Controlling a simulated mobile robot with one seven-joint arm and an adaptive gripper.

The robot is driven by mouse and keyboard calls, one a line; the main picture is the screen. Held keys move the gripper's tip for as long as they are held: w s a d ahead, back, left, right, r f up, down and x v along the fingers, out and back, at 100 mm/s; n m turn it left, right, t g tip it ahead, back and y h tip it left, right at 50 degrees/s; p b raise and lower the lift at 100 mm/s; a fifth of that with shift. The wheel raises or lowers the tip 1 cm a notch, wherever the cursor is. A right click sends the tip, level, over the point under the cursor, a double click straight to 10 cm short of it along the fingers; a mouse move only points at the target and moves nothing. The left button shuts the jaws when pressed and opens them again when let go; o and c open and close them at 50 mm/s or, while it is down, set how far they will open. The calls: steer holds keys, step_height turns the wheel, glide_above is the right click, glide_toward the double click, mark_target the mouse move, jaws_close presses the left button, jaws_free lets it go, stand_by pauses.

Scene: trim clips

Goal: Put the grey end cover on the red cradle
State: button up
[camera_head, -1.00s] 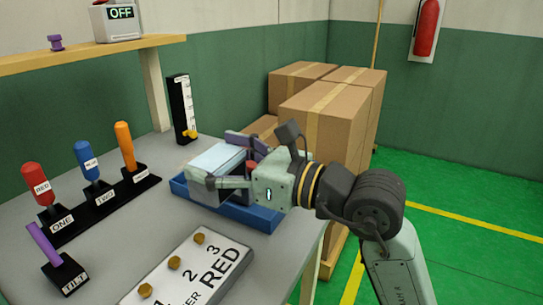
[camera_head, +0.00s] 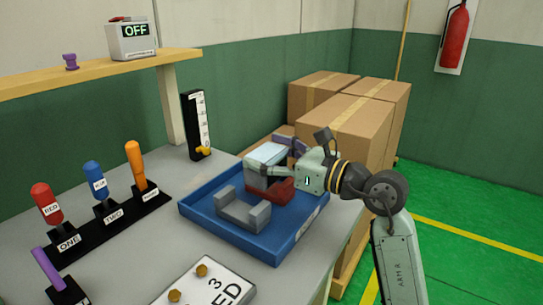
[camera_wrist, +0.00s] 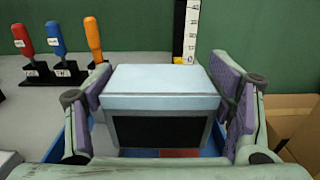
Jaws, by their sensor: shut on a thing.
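The grey end cover (camera_head: 265,153) is a boxy block with a pale top; the wrist view shows its dark front panel (camera_wrist: 160,130). My gripper (camera_head: 275,160) is shut on it, with purple pads at its two sides in the wrist view (camera_wrist: 165,95). The red cradle (camera_head: 272,192) is directly below the cover in the head view, partly hidden by the cover and gripper. A bit of red (camera_wrist: 180,153) shows under the cover in the wrist view. I cannot tell whether cover and cradle touch. The cover looks about level.
Both are over a blue tray (camera_head: 206,212) on the grey table. An empty grey cradle (camera_head: 243,212) sits nearer in it. Several levers (camera_head: 95,180) stand left, a gauge (camera_head: 197,125) behind, a label board (camera_head: 215,285) in front. Cardboard boxes (camera_head: 345,120) stand behind my arm.

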steer(key=shift+w+d, duration=0.15)
steer(key=shift+w, duration=0.45)
steer(key=shift+w+d, duration=0.15)
steer(key=shift+w, duration=0.4)
steer(key=shift+w+f, duration=0.15)
steer(key=shift+f, duration=0.05)
steer(key=shift+f+p, duration=0.8)
steer(key=shift+f, duration=0.85)
steer(key=shift+f, duration=0.15)
steer(key=o, duration=1.3)
steer(key=shift+o, duration=0.2)
